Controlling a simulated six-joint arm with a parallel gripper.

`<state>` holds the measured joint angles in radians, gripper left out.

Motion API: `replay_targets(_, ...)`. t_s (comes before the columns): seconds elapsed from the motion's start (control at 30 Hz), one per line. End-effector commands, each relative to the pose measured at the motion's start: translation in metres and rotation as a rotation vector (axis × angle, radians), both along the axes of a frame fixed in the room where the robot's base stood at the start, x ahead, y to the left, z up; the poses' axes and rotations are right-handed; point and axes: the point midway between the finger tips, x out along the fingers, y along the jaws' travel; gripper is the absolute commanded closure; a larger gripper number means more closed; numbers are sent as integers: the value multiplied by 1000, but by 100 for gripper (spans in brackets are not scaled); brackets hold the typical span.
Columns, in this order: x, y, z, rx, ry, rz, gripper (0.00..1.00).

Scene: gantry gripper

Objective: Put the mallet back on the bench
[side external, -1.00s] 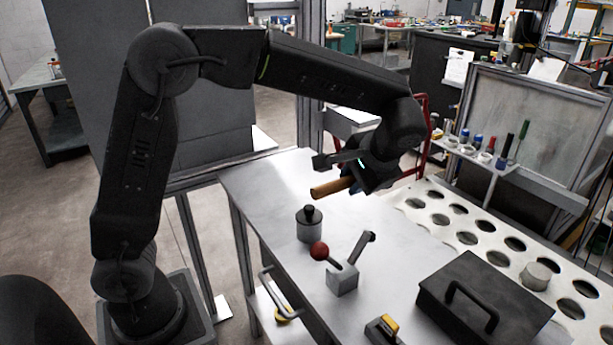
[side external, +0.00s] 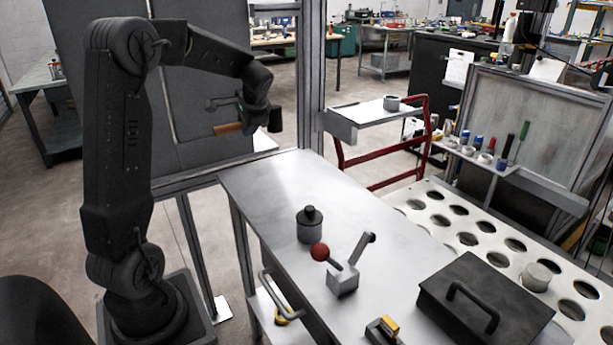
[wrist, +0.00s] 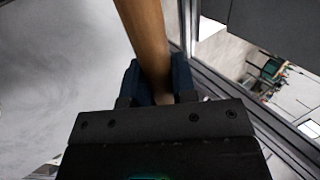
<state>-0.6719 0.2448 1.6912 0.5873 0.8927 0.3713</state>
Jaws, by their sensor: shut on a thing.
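The mallet's wooden handle (side external: 228,128) shows in the side view, held level in the air at my gripper (side external: 246,120). In the wrist view the brown handle (wrist: 143,35) runs up between the two blue fingers of my gripper (wrist: 157,85), which is shut on it. A dark rounded shape beside the gripper in the side view may be the mallet's head; I cannot tell for sure. The grey metal bench (side external: 265,185) lies to the right of and below the gripper. The mallet is clear of it, near its back left end.
On the bench stand a lidded grey pot (side external: 310,226), a red-knobbed lever block (side external: 342,279), a black handled case (side external: 484,305) and a yellow-topped block (side external: 384,330). The bench's back left part is bare. A metal post (side external: 311,75) rises behind it; a red-framed cart (side external: 385,182) stands beyond.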

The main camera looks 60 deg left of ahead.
Motion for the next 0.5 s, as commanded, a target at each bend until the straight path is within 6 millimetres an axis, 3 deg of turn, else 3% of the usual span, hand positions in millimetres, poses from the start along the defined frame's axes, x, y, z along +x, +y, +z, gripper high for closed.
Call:
replay_targets(0.17,-20,26,0,1,-2,3,99)
replay_targets(0.4,-17,23,-39,-1,0,0,99)
replay_targets(0.5,-14,22,-47,1,-2,0,99)
